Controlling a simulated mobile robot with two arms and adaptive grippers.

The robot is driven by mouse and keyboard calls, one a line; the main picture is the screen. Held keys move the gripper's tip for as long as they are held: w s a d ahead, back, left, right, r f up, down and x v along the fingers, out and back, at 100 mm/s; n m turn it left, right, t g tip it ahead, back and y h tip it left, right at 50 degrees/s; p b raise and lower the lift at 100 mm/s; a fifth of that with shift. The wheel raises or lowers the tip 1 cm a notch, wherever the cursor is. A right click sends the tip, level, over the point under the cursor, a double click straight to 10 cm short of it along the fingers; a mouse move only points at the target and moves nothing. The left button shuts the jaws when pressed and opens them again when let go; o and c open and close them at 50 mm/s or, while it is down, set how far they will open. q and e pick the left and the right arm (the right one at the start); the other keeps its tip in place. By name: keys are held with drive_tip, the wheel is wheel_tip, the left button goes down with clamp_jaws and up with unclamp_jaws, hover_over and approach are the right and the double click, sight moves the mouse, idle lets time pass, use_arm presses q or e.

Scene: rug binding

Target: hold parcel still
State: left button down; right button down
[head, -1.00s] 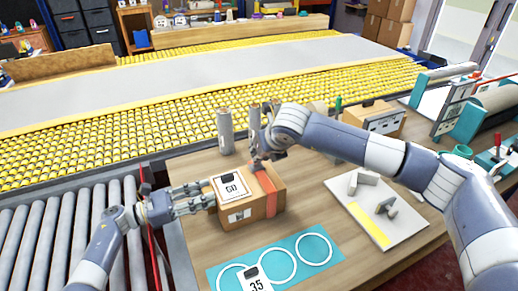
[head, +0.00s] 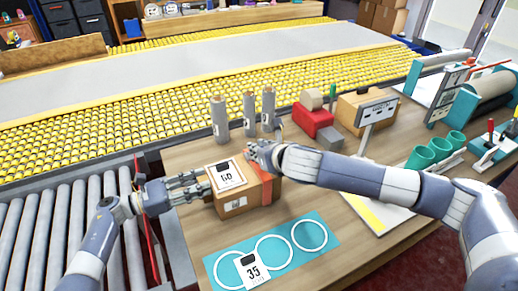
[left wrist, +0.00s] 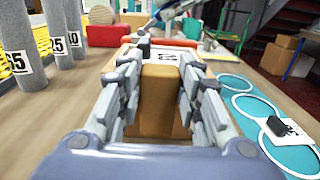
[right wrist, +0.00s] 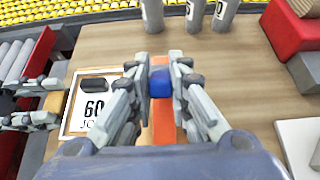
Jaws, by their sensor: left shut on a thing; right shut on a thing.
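The parcel (head: 232,207) is a brown box on the wooden table, with a white "60" card on top and an orange strip across its right part. My left gripper (head: 207,184) is at the parcel's left end. My right gripper (head: 252,155) is above the parcel's far right part. In the right wrist view its fingers (right wrist: 160,80) are shut on a small blue thing (right wrist: 160,84), over the orange strip (right wrist: 163,125). Whether the blue thing touches the strip is unclear.
Several grey cylinders (head: 219,120) stand behind the parcel. A red block (head: 312,120) and a cardboard box (head: 362,110) are at the back right. A teal mat (head: 228,256) with white rings and a "35" card lies in front. Teal cups (head: 420,157) stand to the right.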

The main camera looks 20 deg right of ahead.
drive_tip(key=shift+d+f, duration=0.1)
drive_tip(key=c, duration=1.5)
unclamp_jaws()
drive_tip(key=shift+s, duration=0.1)
drive_tip(key=v, duration=1.2)
drive_tip(key=shift+c, duration=0.3)
